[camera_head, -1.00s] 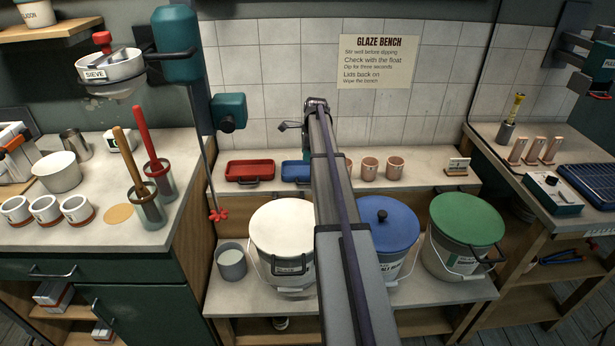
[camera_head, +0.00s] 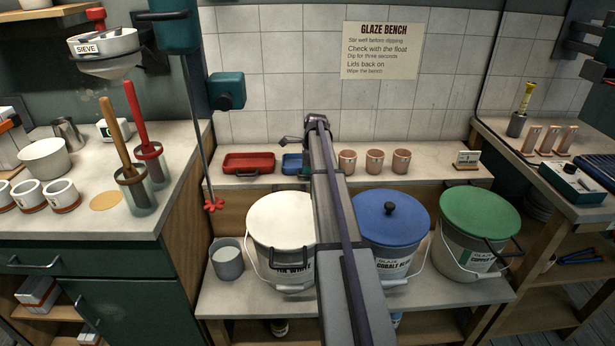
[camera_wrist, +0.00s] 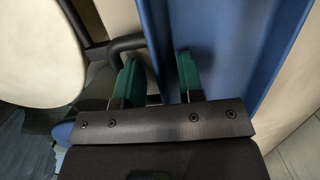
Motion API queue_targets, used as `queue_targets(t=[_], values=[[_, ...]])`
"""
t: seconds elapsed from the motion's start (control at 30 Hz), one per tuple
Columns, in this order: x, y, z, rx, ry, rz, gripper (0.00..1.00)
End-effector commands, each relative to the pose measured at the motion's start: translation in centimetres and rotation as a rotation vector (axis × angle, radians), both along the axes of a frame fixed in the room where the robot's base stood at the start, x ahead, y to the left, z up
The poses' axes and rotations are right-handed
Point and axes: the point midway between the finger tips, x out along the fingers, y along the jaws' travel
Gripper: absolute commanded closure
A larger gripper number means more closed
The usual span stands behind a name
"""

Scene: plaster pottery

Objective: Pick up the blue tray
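The blue tray (camera_head: 291,160) lies on the back ledge of the bench, right of the red tray. My arm hides its right part in the head view. In the wrist view the tray (camera_wrist: 225,45) fills the upper middle, with a dark curved handle (camera_wrist: 122,43) at its left side. My gripper (camera_wrist: 158,60) has its two green fingers apart, with part of the blue tray's edge showing between them. The left finger is close to the handle. I cannot tell whether either finger touches the tray. The fingertips are hidden behind my arm in the head view.
The red tray (camera_head: 249,162) stands close on the left, and several pink cups (camera_head: 375,160) stand right of my arm. Lidded white (camera_head: 282,222), blue (camera_head: 391,217) and green (camera_head: 479,214) buckets stand in front of the ledge. A tiled wall (camera_head: 270,60) closes the back.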

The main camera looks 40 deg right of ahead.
Motion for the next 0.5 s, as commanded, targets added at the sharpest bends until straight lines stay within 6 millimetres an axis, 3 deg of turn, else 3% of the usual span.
queue_targets(t=[0.17,0.5], values=[[0.01,0.03,0.08,0.0,0.0,0.0,0.65],[0.01,0.04,0.09,0.0,0.0,0.001,0.97]])
